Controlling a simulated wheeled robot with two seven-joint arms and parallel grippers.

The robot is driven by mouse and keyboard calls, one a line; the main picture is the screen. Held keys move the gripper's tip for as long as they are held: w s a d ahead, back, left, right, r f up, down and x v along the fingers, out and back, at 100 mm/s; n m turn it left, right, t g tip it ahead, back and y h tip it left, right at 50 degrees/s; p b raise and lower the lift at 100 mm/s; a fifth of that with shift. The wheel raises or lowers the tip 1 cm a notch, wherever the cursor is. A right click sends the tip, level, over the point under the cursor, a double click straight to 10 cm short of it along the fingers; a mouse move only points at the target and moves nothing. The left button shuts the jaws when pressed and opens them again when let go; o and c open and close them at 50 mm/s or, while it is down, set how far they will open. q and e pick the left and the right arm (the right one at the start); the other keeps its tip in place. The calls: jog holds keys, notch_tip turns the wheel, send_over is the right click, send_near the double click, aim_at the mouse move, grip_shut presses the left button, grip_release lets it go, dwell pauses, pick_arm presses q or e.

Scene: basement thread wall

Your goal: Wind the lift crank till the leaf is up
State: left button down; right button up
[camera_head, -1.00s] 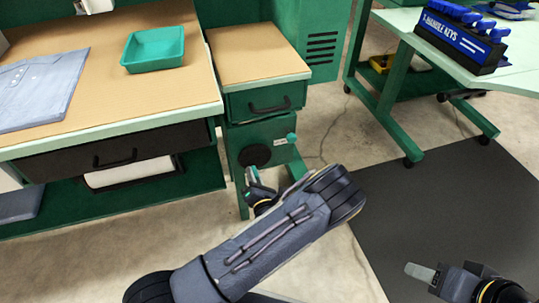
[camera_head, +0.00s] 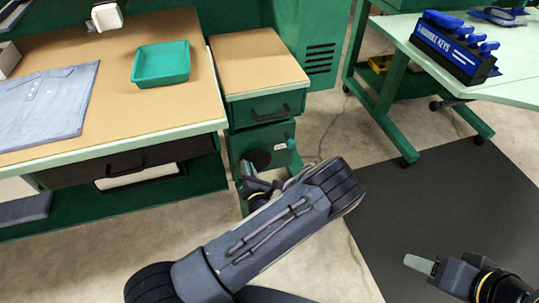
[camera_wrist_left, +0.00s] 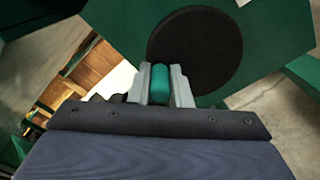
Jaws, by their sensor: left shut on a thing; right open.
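The crank's round black disc (camera_head: 258,159) is on the front of the green cabinet below the drawer. It fills the upper middle of the left wrist view (camera_wrist_left: 205,50). My left gripper (camera_head: 246,172) is at the disc's lower left. In the left wrist view its fingers (camera_wrist_left: 160,85) are shut on the crank's teal handle (camera_wrist_left: 160,82), which stands in front of the disc's lower left edge. My forearm hides part of the area below. My right gripper (camera_head: 421,265) is open and empty at the lower right. I cannot tell which surface is the leaf.
A teal knob (camera_head: 291,144) and a small white label sit right of the disc. A tan-topped bench (camera_head: 110,115) with a teal tray (camera_head: 161,64) and folded shirt (camera_head: 45,97) stands left. A pale green table (camera_head: 515,88) with a key rack (camera_head: 450,50) stands right. Floor between is clear.

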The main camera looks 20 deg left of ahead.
aim_at(259, 154)
pick_arm(q)
jog(key=shift+w+d+r, duration=0.1)
jog(key=shift+w+r, duration=0.1)
jog(key=shift+r, duration=0.3)
jog(key=shift+w+d+r, duration=0.1)
jog(key=shift+w+r, duration=0.05)
jog(key=shift+r, duration=0.35)
jog(key=shift+f, duration=0.15)
pick_arm(e)
jog(key=shift+r, duration=0.45)
pick_arm(q)
jog(key=shift+d, duration=0.1)
jog(key=d, duration=0.1)
jog(key=w+r, duration=0.1)
jog(key=d, duration=0.1)
jog(key=shift+w+d+r+p, duration=0.25)
jog(key=shift+w+d+p, duration=0.1)
jog(key=shift+w+p, duration=0.05)
jog(key=shift+w+d, duration=0.15)
jog(key=shift+d, duration=0.15)
jog(key=shift+f, duration=0.1)
pick_arm(e)
jog(key=shift+r, duration=0.4)
pick_arm(q)
jog(key=c, duration=1.3)
grip_release()
jog(key=shift+f+h, duration=0.15)
jog(key=shift+h, duration=0.15)
pick_arm(e)
jog(key=shift+d, duration=0.1)
